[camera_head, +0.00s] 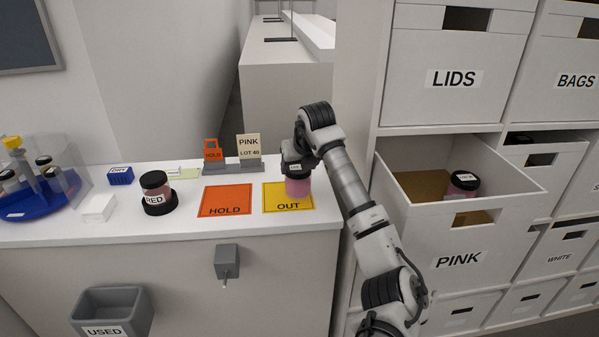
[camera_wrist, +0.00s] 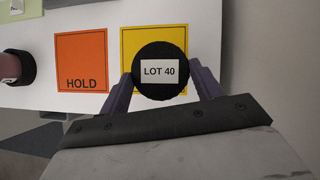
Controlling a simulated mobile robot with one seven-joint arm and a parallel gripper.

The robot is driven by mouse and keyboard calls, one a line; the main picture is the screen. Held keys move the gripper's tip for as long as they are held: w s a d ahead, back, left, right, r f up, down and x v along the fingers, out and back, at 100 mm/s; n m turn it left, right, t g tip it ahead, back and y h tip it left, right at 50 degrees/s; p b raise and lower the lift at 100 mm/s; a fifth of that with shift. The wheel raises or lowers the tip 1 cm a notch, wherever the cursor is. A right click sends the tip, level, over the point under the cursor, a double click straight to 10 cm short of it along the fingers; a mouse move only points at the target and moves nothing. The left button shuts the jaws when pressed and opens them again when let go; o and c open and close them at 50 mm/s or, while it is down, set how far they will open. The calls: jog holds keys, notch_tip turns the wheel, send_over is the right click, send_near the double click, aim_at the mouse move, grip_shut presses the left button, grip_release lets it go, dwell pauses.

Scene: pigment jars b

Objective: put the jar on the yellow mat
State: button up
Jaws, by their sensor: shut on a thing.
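My gripper (camera_wrist: 160,88) is shut on a jar with a black lid (camera_wrist: 158,58) labelled LOT 40. In the head view the jar's pink body (camera_head: 298,187) shows below my gripper (camera_head: 298,165). The jar is upright over the yellow mat (camera_head: 274,203), which is marked OUT. The yellow mat also shows behind the lid in the wrist view (camera_wrist: 130,36). I cannot tell whether the jar's base touches the mat.
An orange HOLD mat (camera_head: 226,200) lies just left of the yellow mat. A jar marked RED (camera_head: 155,190) stands further left. PINK (camera_head: 248,146) and HOLD (camera_head: 212,151) cards stand behind. An open PINK drawer (camera_head: 458,254) at right holds another black-lidded jar (camera_head: 464,181).

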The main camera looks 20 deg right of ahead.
jog(key=shift+f, duration=1.35)
jog(key=shift+f, duration=0.15)
jog(key=o, duration=1.4)
jog(key=shift+r, duration=0.25)
jog(key=b+v, duration=0.2)
jog(key=v, duration=1)
